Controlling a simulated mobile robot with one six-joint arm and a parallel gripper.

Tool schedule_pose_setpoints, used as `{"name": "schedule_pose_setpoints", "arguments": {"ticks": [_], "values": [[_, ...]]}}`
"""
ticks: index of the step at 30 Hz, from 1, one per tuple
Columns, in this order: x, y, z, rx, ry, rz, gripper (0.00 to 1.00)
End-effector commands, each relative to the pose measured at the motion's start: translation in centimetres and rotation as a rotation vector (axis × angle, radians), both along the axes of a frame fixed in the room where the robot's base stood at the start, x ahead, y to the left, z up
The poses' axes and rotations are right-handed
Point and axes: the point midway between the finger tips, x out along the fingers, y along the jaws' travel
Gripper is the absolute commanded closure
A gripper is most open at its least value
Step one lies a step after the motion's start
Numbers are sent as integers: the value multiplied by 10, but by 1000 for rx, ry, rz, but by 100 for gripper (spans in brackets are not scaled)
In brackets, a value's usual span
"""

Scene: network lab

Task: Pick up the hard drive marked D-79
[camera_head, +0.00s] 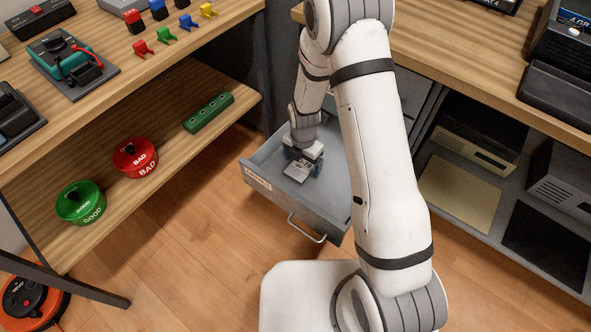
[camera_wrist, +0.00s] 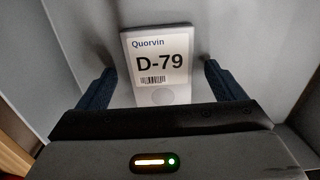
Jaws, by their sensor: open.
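The hard drive marked D-79 (camera_wrist: 160,60) lies label up in the wrist view, with the words Quorvin and D-79 and a barcode. In the head view the drive (camera_head: 297,172) is a small pale plate on the floor of the open grey drawer (camera_head: 262,190). My gripper (camera_wrist: 158,88) is open, with one blue finger on each side of the drive and visible gaps between. In the head view my gripper (camera_head: 302,165) reaches down into the drawer. The near end of the drive is hidden behind the gripper body in the wrist view.
The drawer's front handle (camera_head: 307,228) faces the open wooden floor. At left, a shelf holds a green GOOD tin (camera_head: 80,203), a red BAD tin (camera_head: 135,158) and a green strip (camera_head: 208,112). At right, a lower shelf holds grey devices (camera_head: 474,150).

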Motion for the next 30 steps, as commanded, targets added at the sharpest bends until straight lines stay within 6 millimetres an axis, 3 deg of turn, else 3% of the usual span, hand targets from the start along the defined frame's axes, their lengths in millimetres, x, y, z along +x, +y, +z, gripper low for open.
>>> {"name": "schedule_pose_setpoints", "arguments": {"ticks": [8, 27, 30], "values": [[0, 0, -4, 0, -1, -1, 13], [1, -1, -4, 0, -1, -2, 65], [1, -1, -3, 1, -2, -2, 65]]}}
